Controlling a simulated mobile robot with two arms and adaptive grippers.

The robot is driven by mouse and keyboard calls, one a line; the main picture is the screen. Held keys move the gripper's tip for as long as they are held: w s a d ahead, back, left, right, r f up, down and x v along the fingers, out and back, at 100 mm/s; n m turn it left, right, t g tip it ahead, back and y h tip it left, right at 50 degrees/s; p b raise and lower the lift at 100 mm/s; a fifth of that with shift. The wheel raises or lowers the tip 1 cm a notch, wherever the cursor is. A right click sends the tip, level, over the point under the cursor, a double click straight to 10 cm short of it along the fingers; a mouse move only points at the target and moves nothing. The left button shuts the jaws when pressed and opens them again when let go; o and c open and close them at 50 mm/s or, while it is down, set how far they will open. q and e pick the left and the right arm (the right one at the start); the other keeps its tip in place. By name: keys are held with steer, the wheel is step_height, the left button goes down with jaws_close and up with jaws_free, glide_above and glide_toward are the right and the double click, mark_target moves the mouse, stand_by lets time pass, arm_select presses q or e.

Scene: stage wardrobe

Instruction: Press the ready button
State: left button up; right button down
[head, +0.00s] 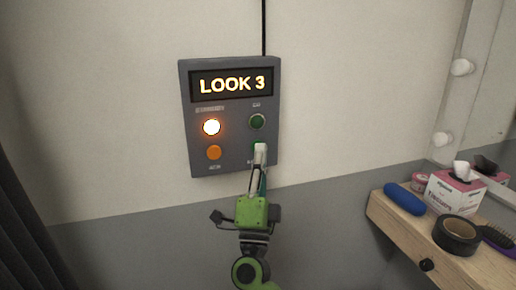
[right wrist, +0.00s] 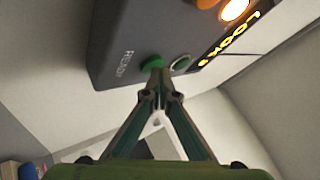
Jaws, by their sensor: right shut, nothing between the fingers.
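A grey control box (head: 185,140) is mounted on the wall and its display (head: 232,84) reads "LOOK 3". The ready button (right wrist: 152,62) is green, beside the printed word READY in the right wrist view. In the head view it is at the box's lower right, mostly hidden behind my fingers. My right gripper (head: 260,150) is shut and empty, its fingertips right in front of the button. They also show in the right wrist view (right wrist: 158,88); I cannot tell whether they touch it. My left gripper is not in view.
The box also has a glowing button (head: 211,127), an orange button (head: 214,152) and a dark green button (head: 257,121). At right, a wooden shelf (head: 385,218) holds a blue case (head: 404,198), a tape roll (head: 457,236) and a tissue box (head: 455,192).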

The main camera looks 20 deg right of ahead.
stand_by(0.5)
steer(key=shift+s+p, duration=0.35)
steer(key=shift+s, duration=0.45)
steer(key=s+p, duration=0.1)
steer(key=s, duration=0.4)
steer(key=shift+d+p, duration=0.1)
steer(key=shift+p, duration=0.25)
